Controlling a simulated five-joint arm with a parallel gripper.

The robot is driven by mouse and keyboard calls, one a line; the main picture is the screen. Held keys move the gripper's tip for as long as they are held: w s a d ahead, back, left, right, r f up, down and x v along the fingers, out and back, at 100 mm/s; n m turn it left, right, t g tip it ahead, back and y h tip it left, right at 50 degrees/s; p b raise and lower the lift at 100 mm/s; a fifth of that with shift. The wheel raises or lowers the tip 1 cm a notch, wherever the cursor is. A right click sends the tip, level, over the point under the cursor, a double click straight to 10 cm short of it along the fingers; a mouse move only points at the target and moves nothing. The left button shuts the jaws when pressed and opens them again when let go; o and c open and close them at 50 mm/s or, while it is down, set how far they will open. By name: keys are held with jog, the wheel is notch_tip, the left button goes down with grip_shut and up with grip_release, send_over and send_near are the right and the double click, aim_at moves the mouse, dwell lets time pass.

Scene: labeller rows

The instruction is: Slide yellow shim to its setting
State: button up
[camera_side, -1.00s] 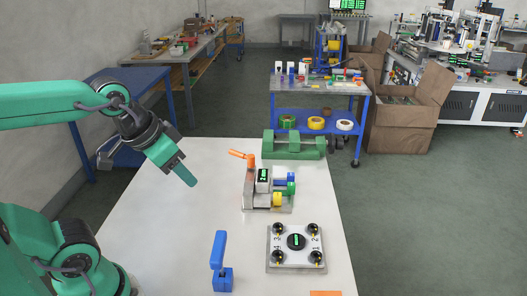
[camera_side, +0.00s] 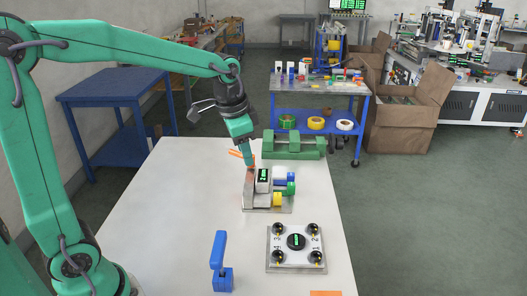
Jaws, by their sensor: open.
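A small yellow piece (camera_side: 277,199), which looks like the yellow shim, sits at the near right of a grey metal fixture (camera_side: 262,208) on the white table. A green piece (camera_side: 291,188) and a blue piece (camera_side: 281,172) stick out behind it on the same side. The fixture also carries a small block with a lit green display (camera_side: 264,175). My gripper (camera_side: 249,164) points down at the far left end of the fixture, beside an orange lever (camera_side: 236,153). It is open and away from the yellow piece. The fingertips are too small to tell whether they touch the lever.
A green fixture (camera_side: 294,146) stands behind on the white table (camera_side: 150,215). The table's left side is clear.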

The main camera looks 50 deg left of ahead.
jog(key=w+f+m+g, duration=0.1)
jog(key=w+f+m, duration=0.1)
jog(key=w+f, duration=0.5)
jog(key=m+g, duration=0.2)
send_over(278, 195)
notch_tip(278, 195, down, 7)
jog(key=shift+a+r, duration=0.1)
jog(key=shift+f, duration=3.95)
jog(key=shift+c, duration=0.4)
grip_shut()
